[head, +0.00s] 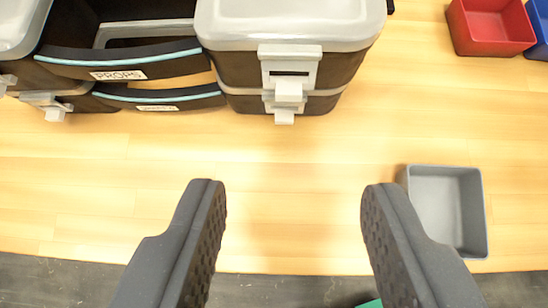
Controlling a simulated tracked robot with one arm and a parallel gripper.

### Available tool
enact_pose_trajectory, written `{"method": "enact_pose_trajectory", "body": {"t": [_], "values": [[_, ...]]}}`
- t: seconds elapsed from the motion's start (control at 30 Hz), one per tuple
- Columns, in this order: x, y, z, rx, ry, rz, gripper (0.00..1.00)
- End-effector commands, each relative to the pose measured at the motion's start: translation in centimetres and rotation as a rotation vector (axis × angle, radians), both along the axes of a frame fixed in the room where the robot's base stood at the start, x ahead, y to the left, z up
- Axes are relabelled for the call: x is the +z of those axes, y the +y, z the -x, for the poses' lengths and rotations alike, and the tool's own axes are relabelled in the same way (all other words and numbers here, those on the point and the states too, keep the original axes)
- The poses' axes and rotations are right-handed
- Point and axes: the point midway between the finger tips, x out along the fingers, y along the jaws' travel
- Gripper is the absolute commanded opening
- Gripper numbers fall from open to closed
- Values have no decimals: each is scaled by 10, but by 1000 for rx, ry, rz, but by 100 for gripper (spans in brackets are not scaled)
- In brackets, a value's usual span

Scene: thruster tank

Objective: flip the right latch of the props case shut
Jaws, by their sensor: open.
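The props case (235,72) is dark with a light grey lid, at the top left and centre, with a label reading PROPS (118,75) on its front. Its right latch (289,66) is light grey, on the front of the right section. A pale tab (288,92) sticks out below a dark slot in it; I cannot tell how far it is from the catch. My gripper (291,188) is open and empty, its two dark fingers wide apart over the table. The latch lies ahead of the fingers, roughly centred between them, and nothing touches it.
Another grey latch (47,103) shows at the left. A second labelled dark front (160,97) shows just below the PROPS front. A grey bin (478,215) stands right of my right finger. A red bin (490,45) is at the top right. The wood between fingers and case is clear.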

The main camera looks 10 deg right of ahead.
Motion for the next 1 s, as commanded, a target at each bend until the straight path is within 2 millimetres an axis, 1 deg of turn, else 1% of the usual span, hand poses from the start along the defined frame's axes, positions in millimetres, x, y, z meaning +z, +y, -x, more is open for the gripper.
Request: {"method": "enact_pose_trajectory", "body": {"t": [0.03,0.17,0.27,0.7,1.0], "values": [[-6,0,0,-4,7,1,42],[-13,-2,-4,-8,9,0,42],[-20,-5,-11,-9,10,1,42],[-70,-21,-58,-8,9,0,42],[-97,-30,-84,-9,10,1,42]]}}
